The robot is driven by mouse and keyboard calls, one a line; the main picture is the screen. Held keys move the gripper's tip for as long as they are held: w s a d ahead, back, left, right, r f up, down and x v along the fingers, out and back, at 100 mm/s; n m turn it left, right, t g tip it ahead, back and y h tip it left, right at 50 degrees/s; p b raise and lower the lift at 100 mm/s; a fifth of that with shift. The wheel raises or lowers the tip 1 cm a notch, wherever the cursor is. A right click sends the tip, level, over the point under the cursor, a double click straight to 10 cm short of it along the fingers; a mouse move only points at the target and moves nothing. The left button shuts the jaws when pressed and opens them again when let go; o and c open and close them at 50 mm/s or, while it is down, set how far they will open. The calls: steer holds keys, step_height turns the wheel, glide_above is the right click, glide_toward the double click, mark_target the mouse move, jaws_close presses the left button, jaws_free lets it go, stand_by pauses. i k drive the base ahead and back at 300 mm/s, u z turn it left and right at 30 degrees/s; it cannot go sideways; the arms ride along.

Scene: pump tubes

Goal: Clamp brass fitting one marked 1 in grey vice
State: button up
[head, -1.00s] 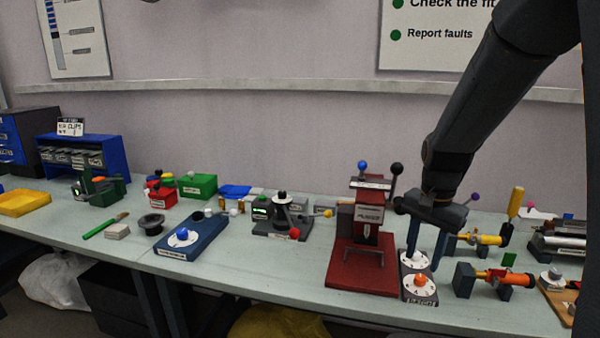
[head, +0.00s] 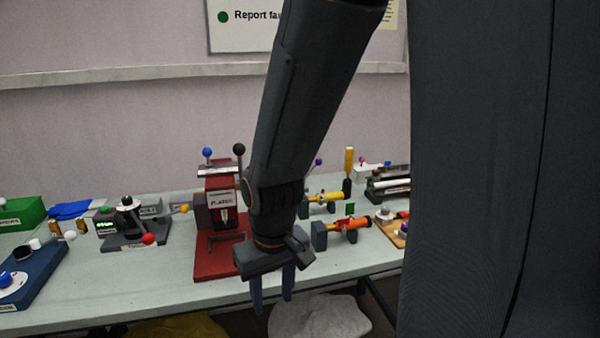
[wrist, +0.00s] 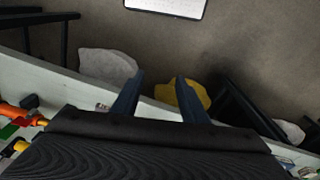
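Two small brass-coloured cylinders stand on the bench at the left in the head view, one brass piece (head: 53,229) beside a dark grey device and another brass piece (head: 83,227) against it. They are too small to read a mark 1. I cannot tell for sure which thing is the grey vice; the dark grey device (head: 128,230) with a red ball handle is one grey fixture near the brass pieces. My gripper (head: 272,296) hangs in front of the bench's front edge, fingers down, well right of the brass pieces. In the wrist view its fingers (wrist: 157,80) are apart with nothing between them.
A red press (head: 222,262) stands on the bench (head: 170,275) just behind my gripper. Orange and yellow cylinders (head: 355,223) on grey supports lie right of it. A blue base (head: 35,272) is at the far left. White and yellow bags (head: 335,318) lie under the bench.

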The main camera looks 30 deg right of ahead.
mark_target(318, 161)
steer(key=k, duration=1.3)
steer(key=z, duration=0.55)
steer(key=i, duration=0.45)
steer(key=z, duration=0.75)
steer(key=i, duration=1.2)
steer(key=u, duration=0.7)
